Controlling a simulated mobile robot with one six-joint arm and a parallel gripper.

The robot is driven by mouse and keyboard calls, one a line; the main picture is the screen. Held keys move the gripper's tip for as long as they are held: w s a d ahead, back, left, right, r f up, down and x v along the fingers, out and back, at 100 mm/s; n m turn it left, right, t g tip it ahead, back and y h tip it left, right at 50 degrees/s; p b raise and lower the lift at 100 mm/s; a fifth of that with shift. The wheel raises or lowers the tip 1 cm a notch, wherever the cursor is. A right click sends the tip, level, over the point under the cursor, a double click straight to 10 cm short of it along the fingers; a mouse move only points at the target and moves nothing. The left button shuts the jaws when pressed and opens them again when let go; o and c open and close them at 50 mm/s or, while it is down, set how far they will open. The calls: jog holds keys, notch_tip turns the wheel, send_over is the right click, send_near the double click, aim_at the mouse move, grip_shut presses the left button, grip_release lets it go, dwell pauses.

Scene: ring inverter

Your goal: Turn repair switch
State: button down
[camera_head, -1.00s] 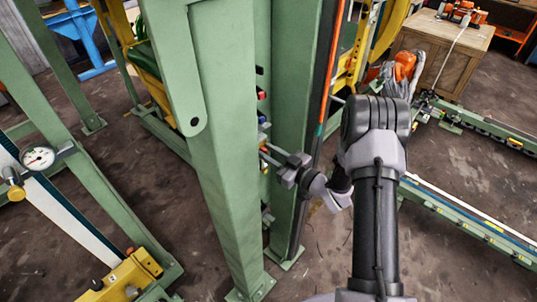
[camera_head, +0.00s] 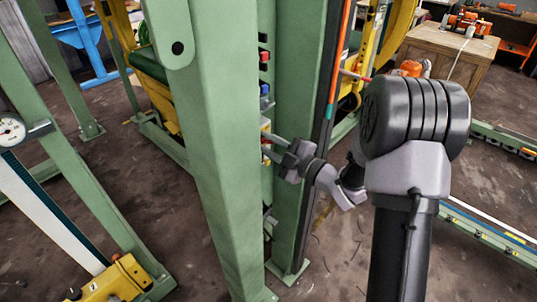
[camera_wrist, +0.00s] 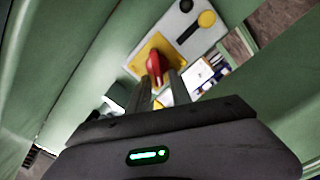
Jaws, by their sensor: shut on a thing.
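The repair switch shows in the wrist view as a red knob (camera_wrist: 155,64) on a yellow plate (camera_wrist: 150,52). The plate sits on a pale grey panel (camera_wrist: 188,12) between green walls. My gripper (camera_wrist: 160,82) has its two fingers at the knob's near end and is shut on it. The fingers hide part of the knob, and its exact angle is hard to read. In the head view my gripper (camera_head: 266,146) reaches from the right into the gap between two green posts. A yellow part shows at its fingertips there, but the knob itself is hidden.
A green post (camera_head: 215,150) stands close left of my gripper and another (camera_head: 293,200) close behind it. Red (camera_head: 264,57) and blue (camera_head: 264,89) buttons sit above. A wooden cabinet (camera_head: 460,70) stands at the back right.

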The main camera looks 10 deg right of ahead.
jog(key=shift+s+a+f+n+b, duration=0.1)
jog(key=shift+f+n+b, duration=0.1)
jog(key=shift+n+b, duration=0.95)
jog(key=shift+w+d+f+n+b, duration=0.1)
jog(key=shift+f+n+b, duration=0.1)
jog(key=shift+n+b, duration=1)
jog(key=shift+s+a+f+n+b, duration=0.1)
jog(key=shift+f+n+b, duration=0.1)
jog(key=shift+n+b, duration=0.95)
jog(key=shift+b, duration=0.35)
jog(key=c, duration=1.5)
grip_release()
jog(key=p+v, duration=0.4)
jog(key=v, duration=1.3)
jog(key=shift+s+r, duration=0.1)
jog(key=shift+s, duration=0.05)
